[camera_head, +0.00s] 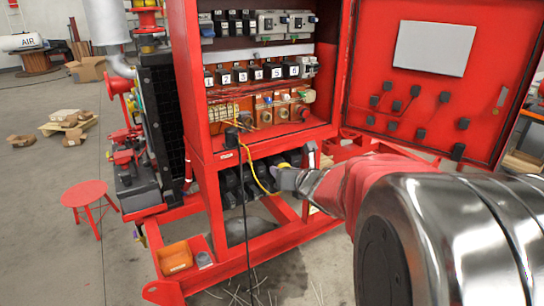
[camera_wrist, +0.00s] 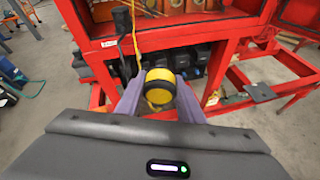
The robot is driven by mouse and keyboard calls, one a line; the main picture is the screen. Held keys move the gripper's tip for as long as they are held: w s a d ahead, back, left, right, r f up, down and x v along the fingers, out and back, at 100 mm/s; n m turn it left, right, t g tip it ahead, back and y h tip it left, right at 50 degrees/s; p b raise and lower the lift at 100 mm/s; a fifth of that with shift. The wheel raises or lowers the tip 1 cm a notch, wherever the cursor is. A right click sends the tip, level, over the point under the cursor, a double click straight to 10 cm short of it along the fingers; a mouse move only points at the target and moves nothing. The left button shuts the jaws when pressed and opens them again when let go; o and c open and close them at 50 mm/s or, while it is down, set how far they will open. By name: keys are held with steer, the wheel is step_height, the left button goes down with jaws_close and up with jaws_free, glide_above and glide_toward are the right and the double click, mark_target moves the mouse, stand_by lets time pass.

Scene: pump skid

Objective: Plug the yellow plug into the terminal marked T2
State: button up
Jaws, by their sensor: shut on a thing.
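The yellow plug (camera_wrist: 160,78), round with a dark band, sits between the two grey fingers of my gripper (camera_wrist: 158,98) in the wrist view. The fingers are shut on it. In the head view my gripper (camera_head: 283,179) is in front of the red cabinet, below its lower shelf, with only a bit of yellow showing at its tip. A yellow cable (camera_head: 252,170) runs from the cabinet edge down towards the gripper. A row of orange terminals (camera_head: 264,113) is on the cabinet's lower shelf, above and apart from the plug. I cannot read a T2 mark.
The red cabinet (camera_head: 190,100) stands open, its door (camera_head: 425,110) swung right. Numbered dark modules (camera_head: 242,74) line a rail above the terminals. A black cable (camera_head: 244,205) hangs down the front. Dark units (camera_head: 230,185) stand below the shelf. A red stool (camera_head: 86,194) is left.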

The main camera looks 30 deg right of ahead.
steer(key=w+a+f+n+y, duration=0.1)
steer(key=a+f, duration=0.3)
steer(key=a, duration=0.3)
steer(key=w+a+f+n+y, duration=0.1)
steer(key=a+f, duration=0.3)
steer(key=a, duration=0.4)
steer(key=shift+w+a+f, duration=0.25)
steer(key=shift+w+f, duration=0.05)
steer(key=shift+w, duration=0.4)
